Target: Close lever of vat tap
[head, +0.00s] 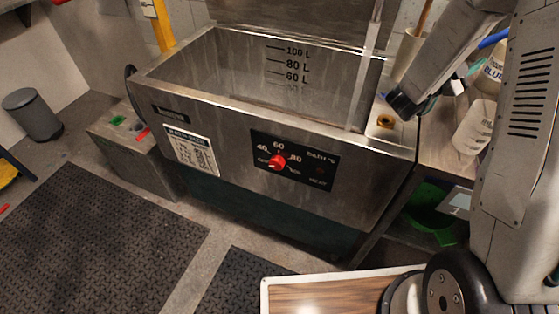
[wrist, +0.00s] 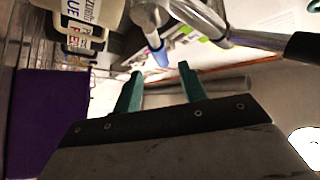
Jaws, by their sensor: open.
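The steel vat (head: 215,115) stands in the head view with its open top toward me and litre marks inside. In the wrist view a pale metal lever with a blue tip (wrist: 160,56) reaches down from the top, beside a metal pipe (wrist: 255,38); I take these as the tap's lever and body. My gripper (wrist: 160,68) is open, its two green fingers pointing toward the blue tip. The tip shows between the fingertips in the picture; I cannot tell whether they touch it. My gripper's fingers are hidden in the head view.
A red knob (head: 278,162) sits on the vat's dark front panel. A labelled cream container (wrist: 92,14) is at the wrist view's upper left. A white jug (head: 473,130) stands on the right-hand counter. A wooden-topped surface (head: 310,294) is in front of the vat.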

